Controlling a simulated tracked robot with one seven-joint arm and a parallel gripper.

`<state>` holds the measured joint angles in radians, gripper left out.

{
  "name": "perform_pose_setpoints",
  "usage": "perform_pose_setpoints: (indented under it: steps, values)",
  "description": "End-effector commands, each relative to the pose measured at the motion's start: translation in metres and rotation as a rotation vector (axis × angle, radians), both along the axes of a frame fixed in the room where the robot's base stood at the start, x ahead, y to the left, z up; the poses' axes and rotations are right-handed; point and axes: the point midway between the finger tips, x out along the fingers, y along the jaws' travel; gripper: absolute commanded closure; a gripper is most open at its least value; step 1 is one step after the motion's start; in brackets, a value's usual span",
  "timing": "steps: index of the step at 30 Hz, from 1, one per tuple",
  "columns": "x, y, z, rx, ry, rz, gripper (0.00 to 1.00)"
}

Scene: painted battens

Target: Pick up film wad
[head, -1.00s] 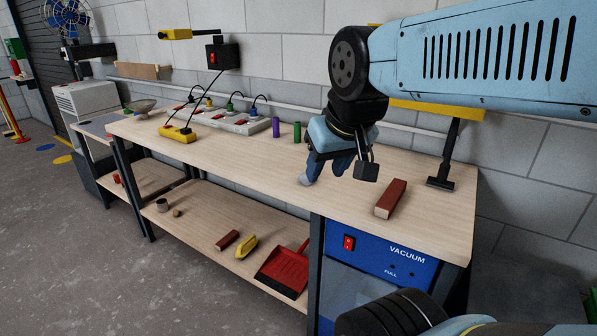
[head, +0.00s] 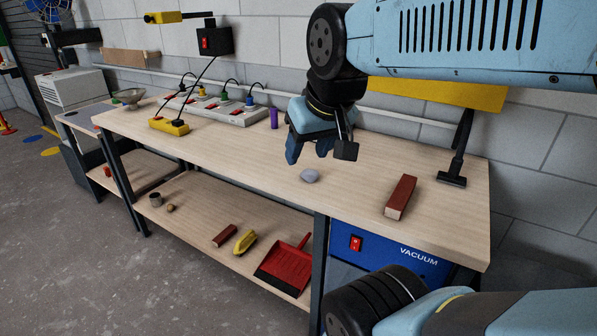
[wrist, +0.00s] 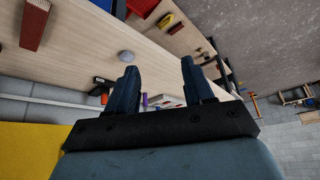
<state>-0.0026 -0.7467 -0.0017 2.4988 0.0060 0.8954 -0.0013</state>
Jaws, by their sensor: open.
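The film wad (head: 310,176) is a small grey, rounded lump lying on the light wooden bench top (head: 350,205). It is fully in view in the head view, and it also shows in the wrist view (wrist: 126,56). My gripper (head: 308,152) is open and empty, with its dark blue fingers above and behind the wad in the head view. In the wrist view the fingers (wrist: 159,67) stand apart, and the wad lies beyond the left fingertip, outside the gap. The fingers do not appear to touch it.
A reddish-brown block (head: 401,197) lies right of the wad, with a black-footed stand (head: 453,170) behind it. A purple cylinder (head: 274,119), a power strip (head: 215,108) and a yellow socket block (head: 169,126) are to the left. The bench around the wad is clear.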

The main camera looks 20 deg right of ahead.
Motion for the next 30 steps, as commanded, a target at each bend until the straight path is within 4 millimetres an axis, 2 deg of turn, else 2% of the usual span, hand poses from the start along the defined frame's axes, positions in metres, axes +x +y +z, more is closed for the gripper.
perform_pose_setpoints:
  steps: [1,5,13,20,24,30]
  values:
    - [0.004,0.002,0.0,0.012,-0.003,0.004,0.43]
    - [0.028,0.016,-0.001,0.089,-0.027,0.02,0.31]
    - [0.122,0.056,-0.007,0.344,-0.129,-0.032,0.06]
    - [0.202,0.073,-0.028,0.475,-0.213,-0.187,0.06]
    - [0.244,0.075,-0.051,0.497,-0.26,-0.317,0.06]
    - [0.291,0.068,-0.095,0.449,-0.326,-0.52,0.06]
